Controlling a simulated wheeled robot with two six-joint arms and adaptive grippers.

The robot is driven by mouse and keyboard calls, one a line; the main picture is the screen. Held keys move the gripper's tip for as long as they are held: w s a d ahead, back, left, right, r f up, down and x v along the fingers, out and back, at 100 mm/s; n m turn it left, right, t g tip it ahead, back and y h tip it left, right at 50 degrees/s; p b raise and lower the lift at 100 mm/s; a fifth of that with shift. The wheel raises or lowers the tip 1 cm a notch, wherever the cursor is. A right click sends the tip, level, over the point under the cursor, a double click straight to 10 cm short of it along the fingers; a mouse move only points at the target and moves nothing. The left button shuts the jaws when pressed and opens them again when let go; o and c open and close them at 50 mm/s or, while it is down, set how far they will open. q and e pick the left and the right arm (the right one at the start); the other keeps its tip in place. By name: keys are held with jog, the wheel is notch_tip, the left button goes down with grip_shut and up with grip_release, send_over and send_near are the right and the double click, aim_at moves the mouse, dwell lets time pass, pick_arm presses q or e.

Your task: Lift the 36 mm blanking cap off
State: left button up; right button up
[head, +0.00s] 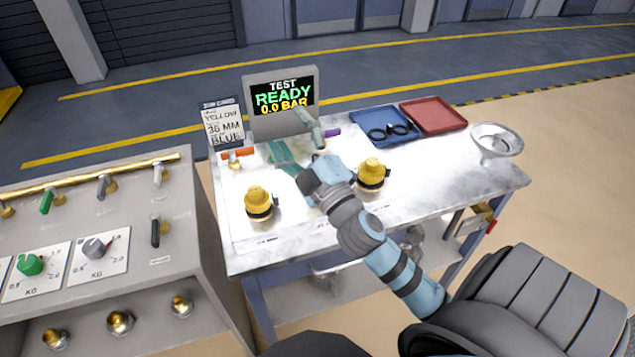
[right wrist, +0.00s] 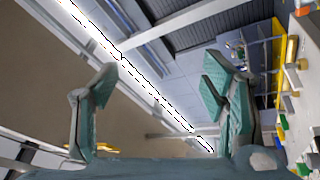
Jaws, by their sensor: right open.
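Two yellow domed caps with black bands stand upright on the bench, one at the left front (head: 258,203) and one on the right (head: 371,174). Their size labels are too small to read, so I cannot tell which is the 36 mm one. My right gripper (head: 297,140) is over the back middle of the bench, behind and between the two caps, touching neither. Its teal fingers are spread and empty, as the right wrist view (right wrist: 160,95) also shows. My right forearm crosses in front of the bench's middle and hides part of it. My left gripper is out of view.
A screen (head: 281,97) reads "TEST READY 0.0 BAR". The job card (head: 222,124) reads yellow, 36 mm, blue. An orange-handled valve (head: 237,154) and a purple handle (head: 332,132) are at the back. A blue tray (head: 374,118) holding black rings, a red tray (head: 433,114) and a bowl (head: 497,140) stand right.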

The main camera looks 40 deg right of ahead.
jog(key=w+a+r+n+g+y, duration=0.1)
jog(key=a+r+n+g+y, duration=0.4)
jog(key=n+y, duration=0.55)
jog(key=a+r+n+g+y, duration=0.2)
jog(key=a+n+y, duration=0.45)
jog(key=n, duration=0.75)
jog(key=w+d+f+n+g+h, duration=0.2)
jog(key=d+f+n+g+h, duration=0.55)
jog(key=f, duration=0.25)
jog(key=s+d+f+m+g+h, duration=0.1)
jog(key=s+d+h, duration=0.15)
jog(key=d, duration=0.45)
jog(key=s+d+f+m+g+h, duration=0.1)
jog(key=s+d+g+h, duration=0.15)
jog(key=d, duration=0.55)
jog(key=shift+h, duration=0.35)
jog(key=b+x, duration=0.1)
jog(key=x, duration=0.3)
jog(key=b+x, duration=0.1)
jog(key=x, duration=0.3)
jog(key=b+x, duration=0.1)
jog(key=x, duration=0.3)
jog(key=shift+w+a+f, duration=0.15)
jog(key=shift+a+f, duration=0.15)
jog(key=shift+a, duration=0.15)
jog(key=shift+w+a+f, duration=0.1)
jog(key=shift+w+f, duration=0.15)
jog(key=shift+f, duration=0.15)
jog(key=c, duration=1.1)
